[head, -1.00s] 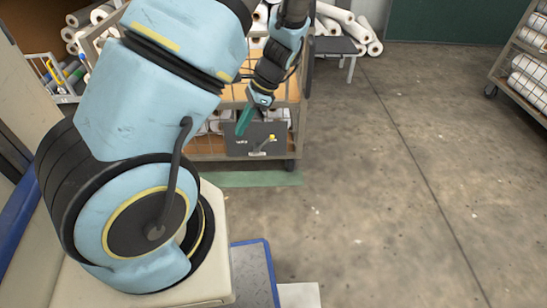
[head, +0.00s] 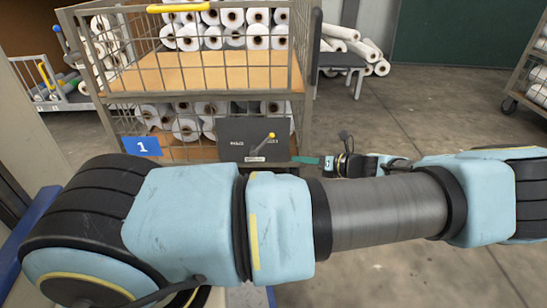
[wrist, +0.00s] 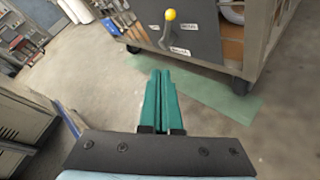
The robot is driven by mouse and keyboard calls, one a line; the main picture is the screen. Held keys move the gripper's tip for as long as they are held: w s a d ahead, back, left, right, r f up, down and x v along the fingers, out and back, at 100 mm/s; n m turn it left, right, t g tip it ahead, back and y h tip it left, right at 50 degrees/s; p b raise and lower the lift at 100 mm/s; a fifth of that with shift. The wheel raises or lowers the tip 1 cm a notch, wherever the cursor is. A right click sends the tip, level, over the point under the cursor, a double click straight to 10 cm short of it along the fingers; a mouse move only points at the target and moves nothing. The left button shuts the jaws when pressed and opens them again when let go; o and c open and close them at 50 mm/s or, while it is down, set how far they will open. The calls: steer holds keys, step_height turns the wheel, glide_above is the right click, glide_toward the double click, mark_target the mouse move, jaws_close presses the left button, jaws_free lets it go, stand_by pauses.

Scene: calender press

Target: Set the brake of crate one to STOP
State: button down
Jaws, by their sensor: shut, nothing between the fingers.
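Crate one is a wire-mesh cart with the blue number 1 sign (head: 142,146) on its front. A dark grey brake panel (head: 232,132) sits low on its front, right of the sign. The brake lever (head: 263,144) has a yellow knob and leans up to the right in the head view. It also shows at the top of the wrist view (wrist: 169,20). Two small white labels flank it, too small to read surely. My gripper (head: 307,160) has teal fingers, shut and empty, right of the panel and apart from the lever. The fingers (wrist: 160,74) point toward the panel's lower side.
White rolls (head: 230,18) fill the crate's upper and lower shelves. A green strip (wrist: 225,98) lies on the floor by the crate's caster. A grey bench (head: 340,60) with rolls and a rack (head: 527,75) stand behind at right. The floor at right is open.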

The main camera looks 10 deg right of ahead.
steer(key=shift+d+f+m, duration=0.25)
steer(key=shift+d+m, duration=0.15)
steer(key=shift+d, duration=0.15)
steer(key=b, duration=0.5)
glide_toward(264, 144)
step_height(264, 144, down, 4)
steer(key=a, duration=0.3)
steer(key=w, duration=0.1)
steer(key=w+r+b, duration=0.1)
steer(key=w+b, duration=0.1)
steer(key=w, duration=0.1)
steer(key=shift+a+r, duration=0.3)
steer(key=shift+r+p, duration=0.15)
steer(key=shift+p, duration=0.25)
steer(key=shift+w+a+r+p, duration=0.1)
steer(key=shift+a+p, duration=0.05)
steer(key=shift+p, duration=0.5)
